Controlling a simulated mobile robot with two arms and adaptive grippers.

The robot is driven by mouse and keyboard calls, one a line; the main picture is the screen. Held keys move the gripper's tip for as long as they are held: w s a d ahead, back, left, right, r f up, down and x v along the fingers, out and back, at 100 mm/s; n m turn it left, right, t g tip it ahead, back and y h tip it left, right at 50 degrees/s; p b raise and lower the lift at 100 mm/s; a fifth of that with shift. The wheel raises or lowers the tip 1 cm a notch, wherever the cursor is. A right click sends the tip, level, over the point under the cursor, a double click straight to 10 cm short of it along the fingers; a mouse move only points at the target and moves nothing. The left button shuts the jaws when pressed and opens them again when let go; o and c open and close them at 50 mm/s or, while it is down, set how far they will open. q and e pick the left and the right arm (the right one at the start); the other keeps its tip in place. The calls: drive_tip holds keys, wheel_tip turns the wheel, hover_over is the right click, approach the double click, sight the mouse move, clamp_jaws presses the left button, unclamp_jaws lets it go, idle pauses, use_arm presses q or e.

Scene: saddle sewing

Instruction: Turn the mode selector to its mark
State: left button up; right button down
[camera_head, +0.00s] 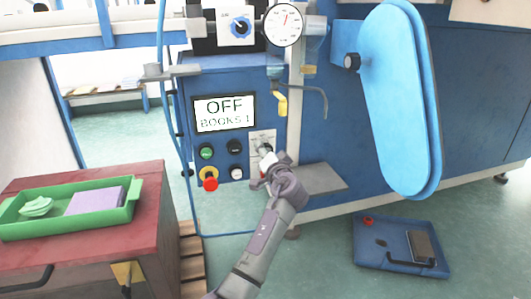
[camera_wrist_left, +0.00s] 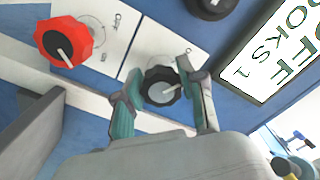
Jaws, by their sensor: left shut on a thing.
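The mode selector (camera_wrist_left: 160,86) is a dark knob with a grey face and a pale pointer line, on a white plate with small printed marks. In the left wrist view its pointer aims right and slightly up. My left gripper (camera_wrist_left: 164,100) has one finger on each side of the knob and is shut on it. My right gripper is not in view.
A red knob (camera_wrist_left: 64,42) on an ON/OFF plate is close beside my left gripper. A red emergency button (camera_head: 209,183) and several small buttons are left of it. A grey shelf (camera_head: 318,179) juts out to the right. A yellow-handled lever (camera_head: 280,103) hangs above.

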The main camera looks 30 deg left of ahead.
use_arm(q)
drive_tip(key=shift+f, duration=0.15)
drive_tip(key=o, duration=1.2)
drive_tip(key=shift+c, duration=0.2)
drive_tip(key=shift+d, duration=0.1)
drive_tip(key=v, duration=1.2)
